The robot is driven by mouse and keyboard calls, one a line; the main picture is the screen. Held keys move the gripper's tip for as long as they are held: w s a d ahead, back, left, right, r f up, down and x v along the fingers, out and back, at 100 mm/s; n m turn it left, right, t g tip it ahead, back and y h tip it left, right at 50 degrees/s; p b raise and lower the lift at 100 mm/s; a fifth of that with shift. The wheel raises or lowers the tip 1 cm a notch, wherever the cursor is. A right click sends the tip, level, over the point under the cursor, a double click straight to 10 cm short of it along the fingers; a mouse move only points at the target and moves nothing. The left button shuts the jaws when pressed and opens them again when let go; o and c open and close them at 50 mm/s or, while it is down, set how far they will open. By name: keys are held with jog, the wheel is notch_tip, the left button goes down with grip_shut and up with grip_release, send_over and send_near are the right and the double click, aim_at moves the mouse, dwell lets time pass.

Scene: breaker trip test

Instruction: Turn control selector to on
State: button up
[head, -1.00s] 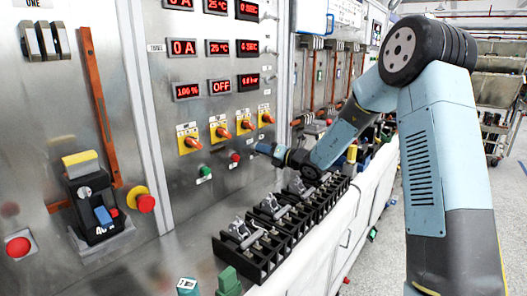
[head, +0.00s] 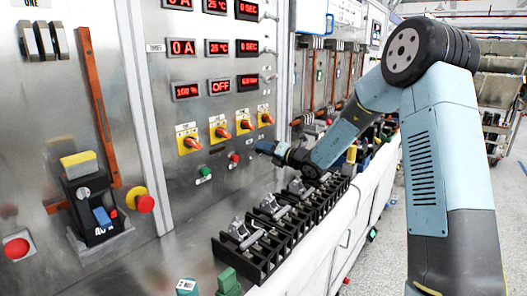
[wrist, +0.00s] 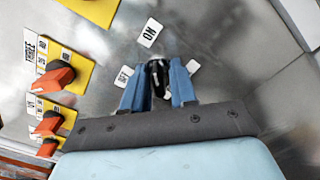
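A black selector knob (wrist: 158,72) sits on the metal panel in the wrist view, with an ON label (wrist: 149,33) above it and an OFF label (wrist: 123,77) to its left. My gripper (wrist: 157,88) has one blue finger on each side of the knob, with the knob nearly filling the gap. I cannot tell whether the fingers touch it. In the head view my gripper (head: 264,147) is at the panel, right of a red button (head: 235,158); the knob cannot be made out there.
Orange rotary switches on yellow plates (head: 219,130) line the panel above; they also show at the left in the wrist view (wrist: 58,75). A green button (head: 204,172) is lower left. Black terminal blocks (head: 255,248) stand on the bench below the arm.

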jog(key=shift+o, duration=0.9)
jog(key=shift+s+a, duration=0.1)
jog(key=shift+f, duration=0.1)
jog(key=v, duration=1.3)
jog(key=shift+s+d, duration=0.2)
jog(key=shift+d, duration=0.1)
jog(key=s+a+r+n+g, duration=0.1)
jog(key=s+n, duration=0.2)
jog(key=s+a+r+n+g, duration=0.1)
jog(key=s+n+g, duration=0.1)
jog(key=s+n, duration=0.1)
jog(key=s+a+r+n+g, duration=0.1)
jog(key=s+a+n+g, duration=0.1)
jog(key=s+n, duration=0.1)
jog(key=shift+s+r+n, duration=0.3)
jog(key=shift+s+r, duration=0.05)
jog(key=shift+s, duration=0.05)
jog(key=s+d+r+n+g+h, duration=0.1)
jog(key=s+n+g+h, duration=0.3)
jog(key=s+n, duration=0.7)
jog(key=s+d+r+n+t+h, duration=0.1)
jog(key=s+d+r+n+h, duration=0.1)
jog(key=s+d+n+h, duration=0.3)
jog(key=s+d+r+n+t+h, duration=0.2)
jog(key=s+d+n+h, duration=0.3)
jog(key=s+d+n, duration=0.4)
jog(key=s+d, duration=0.2)
jog(key=shift+s+t, duration=0.3)
jog(key=shift+s, duration=0.05)
